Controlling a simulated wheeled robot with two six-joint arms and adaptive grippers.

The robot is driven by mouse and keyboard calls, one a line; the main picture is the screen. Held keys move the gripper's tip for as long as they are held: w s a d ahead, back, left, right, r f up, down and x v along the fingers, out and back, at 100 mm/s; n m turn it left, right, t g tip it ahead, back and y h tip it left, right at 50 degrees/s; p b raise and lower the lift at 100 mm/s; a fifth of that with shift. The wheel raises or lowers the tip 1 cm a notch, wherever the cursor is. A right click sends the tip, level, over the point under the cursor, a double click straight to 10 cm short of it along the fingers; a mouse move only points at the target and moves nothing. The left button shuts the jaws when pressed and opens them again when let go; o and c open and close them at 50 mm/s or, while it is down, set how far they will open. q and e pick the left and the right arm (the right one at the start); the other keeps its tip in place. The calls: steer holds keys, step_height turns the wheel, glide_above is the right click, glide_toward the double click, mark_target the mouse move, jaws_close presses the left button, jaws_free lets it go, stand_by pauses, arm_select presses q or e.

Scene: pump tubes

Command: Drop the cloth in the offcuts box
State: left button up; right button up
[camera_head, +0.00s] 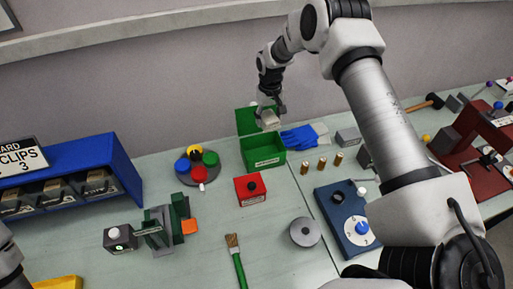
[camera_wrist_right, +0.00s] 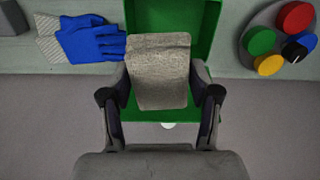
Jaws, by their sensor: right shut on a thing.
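The cloth (camera_head: 269,118), a folded grey-beige piece, hangs in my right gripper (camera_head: 268,108). In the right wrist view the cloth (camera_wrist_right: 158,72) sits between the two fingers, which are shut on it. The offcuts box appears to be the green box (camera_head: 264,158) with a pale front label too small to read. Its lid (camera_head: 246,118) stands open at the back. The gripper holds the cloth above the box, near its rear and lid; in the wrist view the cloth covers part of the green box (camera_wrist_right: 213,15). My left gripper is out of view.
Blue gloves (camera_head: 299,137) lie just right of the box. A round tray of coloured knobs (camera_head: 197,165) is to its left. The wall (camera_head: 150,90) is close behind.

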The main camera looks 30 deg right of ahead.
steer(key=shift+f+b, duration=0.3)
steer(key=shift+f, duration=0.2)
step_height(320, 180, down, 5)
steer(key=b, duration=0.3)
steer(key=shift+r, duration=0.1)
steer(key=o, duration=1.2)
step_height(320, 180, up, 12)
